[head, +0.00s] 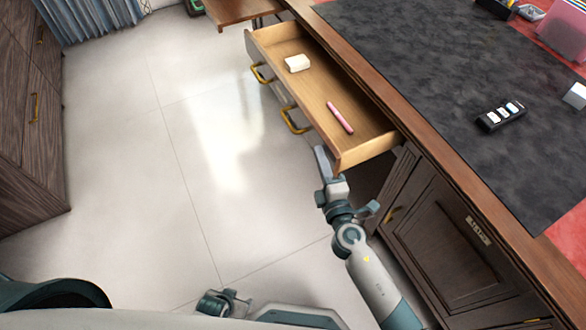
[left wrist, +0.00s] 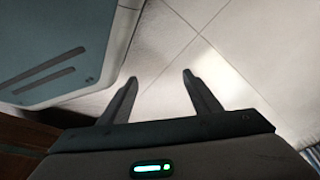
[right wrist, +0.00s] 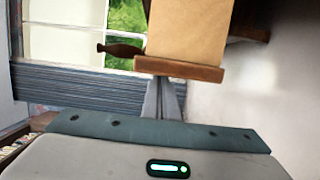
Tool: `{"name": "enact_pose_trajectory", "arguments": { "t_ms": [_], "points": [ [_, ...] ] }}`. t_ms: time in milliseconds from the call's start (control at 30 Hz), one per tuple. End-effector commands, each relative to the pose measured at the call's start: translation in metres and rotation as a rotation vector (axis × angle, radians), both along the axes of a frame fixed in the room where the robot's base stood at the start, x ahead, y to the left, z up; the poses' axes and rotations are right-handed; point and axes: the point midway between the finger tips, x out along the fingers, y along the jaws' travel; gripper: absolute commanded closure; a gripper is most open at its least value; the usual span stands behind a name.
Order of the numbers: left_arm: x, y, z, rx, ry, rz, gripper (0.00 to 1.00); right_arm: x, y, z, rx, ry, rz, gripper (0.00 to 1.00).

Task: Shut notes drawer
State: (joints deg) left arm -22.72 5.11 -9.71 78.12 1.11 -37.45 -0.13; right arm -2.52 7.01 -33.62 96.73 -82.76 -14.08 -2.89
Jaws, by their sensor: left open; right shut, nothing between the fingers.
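The drawer (head: 310,92) of the desk is pulled well out, with a light wood inside and two brass handles (head: 293,120) on its front. In it lie a white block (head: 297,63) and a pink marker (head: 340,117). My right gripper (head: 321,158) is shut and empty, close to the drawer's near front corner. In the right wrist view its closed fingers (right wrist: 165,98) point at a light wood panel (right wrist: 190,30) with a brown edge; contact cannot be told. My left gripper (head: 224,300) is open and empty, low over the floor, as the left wrist view (left wrist: 160,82) also shows.
The desk (head: 430,80) has a dark mat with a black remote (head: 502,115) on it. A cabinet door (head: 445,235) with a small plate is below the desktop, right of my right arm. A dark wood cabinet (head: 35,110) stands at the left. The tiled floor (head: 180,160) between is clear.

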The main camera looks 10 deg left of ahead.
Motion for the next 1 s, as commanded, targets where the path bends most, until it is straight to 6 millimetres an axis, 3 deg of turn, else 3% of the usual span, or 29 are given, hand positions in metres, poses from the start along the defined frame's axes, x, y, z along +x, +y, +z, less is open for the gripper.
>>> {"name": "enact_pose_trajectory", "arguments": {
  "t_ms": [367,600,800,1000],
  "points": [
    [-0.017,0.015,-0.004,0.023,0.077,0.008,0.43,0.061,-0.09,-0.001,-0.003,-0.002,-0.003,1.0],
    [-0.006,0.01,0.012,0.021,0.071,0.007,0.43,0.093,-0.138,-0.001,-0.004,-0.001,-0.003,1.0],
    [-0.001,0.008,0.023,0.02,0.071,0.005,0.43,0.109,-0.162,-0.001,-0.001,0.001,-0.001,1.0],
    [0.0,0.007,0.028,0.02,0.07,0.005,0.43,0.116,-0.171,0.0,0.0,0.0,-0.001,1.0]
  ]
}}
